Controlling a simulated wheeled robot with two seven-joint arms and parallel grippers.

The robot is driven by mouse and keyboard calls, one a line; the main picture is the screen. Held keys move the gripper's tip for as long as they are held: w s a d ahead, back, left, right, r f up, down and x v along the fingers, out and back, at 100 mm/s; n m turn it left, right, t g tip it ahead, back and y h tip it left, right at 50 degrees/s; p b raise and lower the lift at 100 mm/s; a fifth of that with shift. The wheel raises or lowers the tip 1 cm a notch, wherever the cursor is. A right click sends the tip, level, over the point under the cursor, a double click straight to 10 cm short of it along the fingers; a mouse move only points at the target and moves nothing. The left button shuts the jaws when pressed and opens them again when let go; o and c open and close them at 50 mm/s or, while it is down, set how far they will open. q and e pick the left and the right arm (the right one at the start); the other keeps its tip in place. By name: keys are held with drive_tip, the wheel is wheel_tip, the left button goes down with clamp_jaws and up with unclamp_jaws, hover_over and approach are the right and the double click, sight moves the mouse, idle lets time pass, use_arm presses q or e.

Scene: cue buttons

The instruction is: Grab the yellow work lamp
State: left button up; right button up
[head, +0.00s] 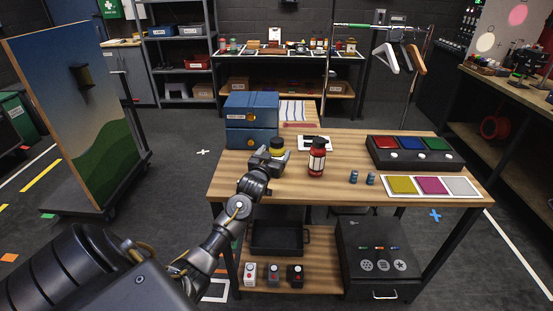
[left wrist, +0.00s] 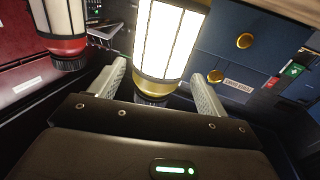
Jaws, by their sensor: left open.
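The yellow work lamp (head: 277,143) stands at the left part of the wooden table, mostly hidden behind my left gripper (head: 272,157) in the head view. In the left wrist view the lamp (left wrist: 168,40), with a bright white body and yellow-toned trim, sits between the two fingers of my left gripper (left wrist: 158,78). The fingers are open, one on each side of the lamp's dark-capped end. I cannot tell whether either finger touches it. My right gripper is not in view.
A red lamp (head: 317,160) stands just right of the gripper and also shows in the left wrist view (left wrist: 65,45). Blue boxes (head: 250,112) stand behind left. Two small blue items (head: 370,178), colour swatches (head: 433,186) and a button panel (head: 414,153) lie to the right.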

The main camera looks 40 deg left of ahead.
use_arm(q)
drive_tip(key=x, duration=0.4)
drive_tip(key=shift+w+d+p, duration=0.1)
drive_tip(key=shift+d+p, duration=0.05)
drive_tip(key=shift+p, duration=0.2)
drive_tip(key=shift+c, duration=0.2)
drive_tip(key=c, duration=0.9)
drive_tip(key=shift+c, duration=1.3)
drive_tip(key=shift+r, duration=0.15)
